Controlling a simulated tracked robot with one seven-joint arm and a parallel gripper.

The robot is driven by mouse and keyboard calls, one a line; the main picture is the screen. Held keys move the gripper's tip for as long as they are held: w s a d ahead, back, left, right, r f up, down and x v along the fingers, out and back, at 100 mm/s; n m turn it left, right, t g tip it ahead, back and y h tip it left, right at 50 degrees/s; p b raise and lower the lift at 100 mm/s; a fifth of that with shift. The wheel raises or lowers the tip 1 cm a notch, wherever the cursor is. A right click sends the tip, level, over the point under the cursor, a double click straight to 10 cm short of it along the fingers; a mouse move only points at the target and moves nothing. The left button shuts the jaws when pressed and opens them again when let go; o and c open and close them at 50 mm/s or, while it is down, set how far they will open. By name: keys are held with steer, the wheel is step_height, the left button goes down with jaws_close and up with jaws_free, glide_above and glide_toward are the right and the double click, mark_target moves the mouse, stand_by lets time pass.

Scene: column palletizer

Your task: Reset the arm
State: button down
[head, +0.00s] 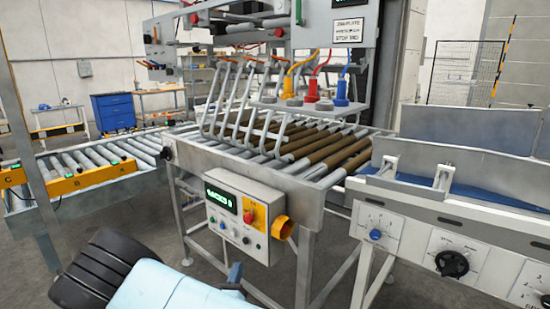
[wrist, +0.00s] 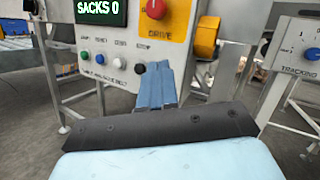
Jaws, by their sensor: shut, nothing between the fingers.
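My gripper (wrist: 156,72) shows in the wrist view as two blue fingers lying together, shut and empty. Its tips are in front of the lower part of a grey control box (wrist: 105,22). I cannot tell the gap between tips and box. In the head view only a small blue piece of my gripper (head: 236,270) shows beyond my pale blue arm, below and in front of the control box (head: 238,216). The rest of my gripper is hidden there by my arm.
The box carries a red knob (wrist: 156,8) and a yellow side part (wrist: 207,36). Behind it stands a roller conveyor (head: 320,160) under a frame with grey tines (head: 235,95). A second machine with dials (head: 430,235) is at right. Grey floor shows between the legs.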

steer(key=w+d+r+m+g+h, duration=0.2)
steer(key=d+r+m+g+h, duration=0.85)
steer(key=d, duration=0.45)
steer(key=s+d+r+m+g+y, duration=0.2)
steer(key=s+d+r+m+g, duration=0.1)
steer(key=d+r+m+g, duration=0.25)
steer(key=s+d+r+m+g+y, duration=0.2)
steer(key=s+d+r+m, duration=0.1)
steer(key=d+r+m, duration=0.4)
steer(key=s+d+r+m+t+y, duration=0.1)
steer(key=s+d+r+m+y, duration=0.1)
steer(key=s, duration=0.5)
steer(key=s+d+r+m+t+y, duration=0.1)
steer(key=s+d+r+m+y, duration=0.2)
steer(key=s+r+m+y, duration=0.2)
steer(key=s+d+r+m+t+y, duration=0.1)
steer(key=s+d+r+m+y, duration=0.2)
steer(key=s+r+m, duration=0.4)
steer(key=shift+s+r+y, duration=0.45)
steer(key=shift+s+r, duration=0.7)
steer(key=shift+s, duration=0.2)
steer(key=shift+d, duration=0.1)
